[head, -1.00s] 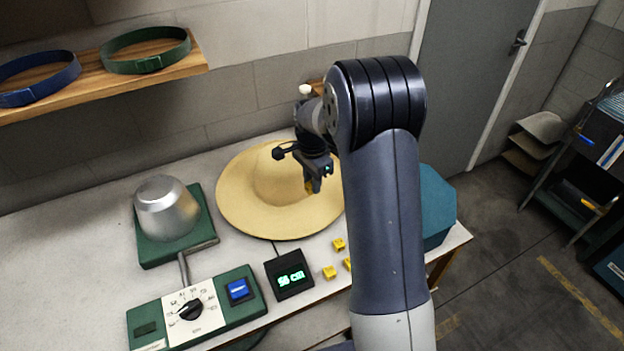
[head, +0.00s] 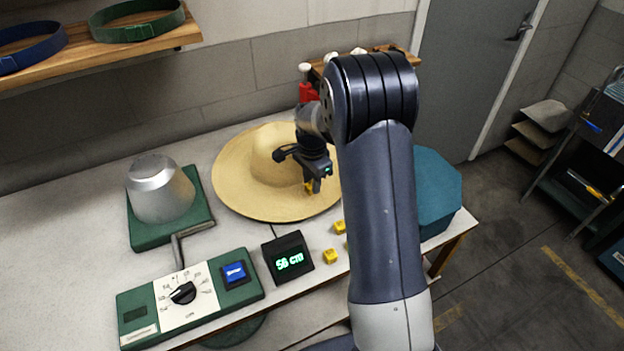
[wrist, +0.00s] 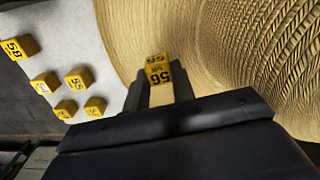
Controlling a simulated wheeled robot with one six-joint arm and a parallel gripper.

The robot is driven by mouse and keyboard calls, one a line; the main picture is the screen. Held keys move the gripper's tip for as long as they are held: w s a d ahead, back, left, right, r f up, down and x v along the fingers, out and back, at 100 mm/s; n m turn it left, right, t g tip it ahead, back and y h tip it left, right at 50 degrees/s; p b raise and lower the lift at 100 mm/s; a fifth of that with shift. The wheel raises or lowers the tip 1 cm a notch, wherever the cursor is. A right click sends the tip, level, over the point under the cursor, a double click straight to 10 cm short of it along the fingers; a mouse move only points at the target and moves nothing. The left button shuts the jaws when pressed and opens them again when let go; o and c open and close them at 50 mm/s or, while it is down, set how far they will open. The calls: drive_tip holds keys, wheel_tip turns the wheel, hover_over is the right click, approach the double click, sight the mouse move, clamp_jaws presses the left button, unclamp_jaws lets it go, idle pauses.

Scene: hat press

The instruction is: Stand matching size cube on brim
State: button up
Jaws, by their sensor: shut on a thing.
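A straw hat (head: 237,178) with a wide brim lies on the bench, crown up. My gripper (head: 313,188) is over the right part of its brim, beside the crown. In the wrist view my gripper (wrist: 160,88) is shut on a yellow cube (wrist: 158,68) marked 56. The held cube shows as a small yellow patch in the head view (head: 308,187). The brim (wrist: 135,30) lies beneath the cube; I cannot tell whether they touch. A small display (head: 289,259) reads what looks like 56 cm.
Several other yellow cubes (wrist: 45,83) lie on the white bench in front of the hat. A metal hat form (head: 160,188) on a green base and a dial panel (head: 188,296) stand at left. A teal box (head: 437,190) stands at right.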

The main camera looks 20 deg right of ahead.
drive_tip(key=shift+f+b, duration=0.65)
drive_tip(key=shift+f, duration=0.3)
idle(0.3)
drive_tip(key=shift+r, duration=0.1)
drive_tip(key=o, duration=1)
drive_tip(key=shift+o, duration=0.2)
drive_tip(key=shift+r, duration=0.1)
wheel_tip(320, 180, up, 11)
drive_tip(key=b, duration=0.1)
drive_tip(key=shift+f, duration=0.2)
